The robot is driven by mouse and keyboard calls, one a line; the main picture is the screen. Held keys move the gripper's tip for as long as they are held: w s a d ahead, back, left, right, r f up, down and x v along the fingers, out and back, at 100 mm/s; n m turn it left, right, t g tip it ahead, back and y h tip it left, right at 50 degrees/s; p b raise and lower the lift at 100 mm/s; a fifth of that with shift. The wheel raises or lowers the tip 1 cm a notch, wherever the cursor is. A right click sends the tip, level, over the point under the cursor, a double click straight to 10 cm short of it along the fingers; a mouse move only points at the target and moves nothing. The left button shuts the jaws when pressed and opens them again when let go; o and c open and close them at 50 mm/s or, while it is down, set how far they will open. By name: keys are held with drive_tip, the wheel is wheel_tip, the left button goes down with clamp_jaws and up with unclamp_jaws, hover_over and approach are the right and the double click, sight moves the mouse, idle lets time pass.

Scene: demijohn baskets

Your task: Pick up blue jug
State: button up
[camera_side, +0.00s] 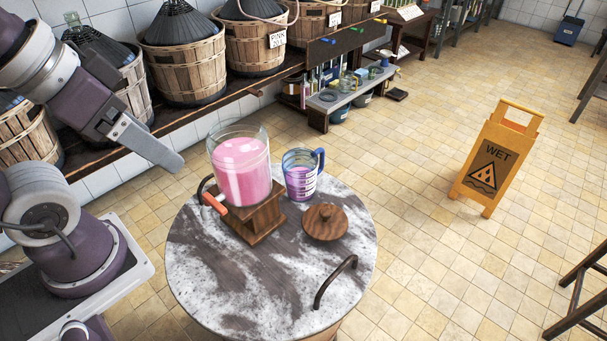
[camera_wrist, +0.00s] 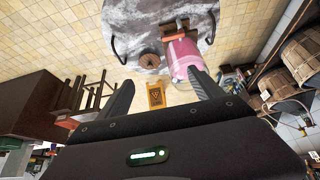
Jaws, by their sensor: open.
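The blue jug (camera_side: 300,182) is a clear measuring jug with a blue rim and handle and pinkish-purple liquid inside. It stands upright on the round table (camera_side: 205,275), right of a large glass jar. Its handle points right in the side view. My gripper (camera_side: 178,165) is open and empty, up and left of the jug and apart from it. Both fingers show in the wrist view (camera_wrist: 160,77), with nothing held between them. I cannot make out the jug in the wrist view.
The glass jar (camera_side: 240,172) of pink liquid stands on a wooden block (camera_side: 257,220) between my gripper and the jug. A wooden lid (camera_side: 325,222) lies in front of the jug. A yellow wet-floor sign (camera_side: 497,160) stands right. Baskets (camera_side: 185,68) line the back shelf.

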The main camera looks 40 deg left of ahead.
drive_tip(key=w+r+n+g+h, duration=0.2)
drive_tip(key=w+r+n, duration=0.25)
drive_tip(key=w, duration=0.65)
drive_tip(key=n+g+y, duration=0.2)
drive_tip(key=n+g, duration=0.2)
drive_tip(key=n, duration=1)
hover_over(318, 149)
drive_tip(key=shift+m, duration=0.25)
wheel_tip(318, 149, down, 28)
drive_tip(key=shift+w+f, duration=0.15)
drive_tip(key=f, duration=0.7)
drive_tip(key=shift+s+f, duration=0.3)
drive_tip(key=shift+f, duration=0.1)
drive_tip(key=shift+r, duration=0.1)
clamp_jaws()
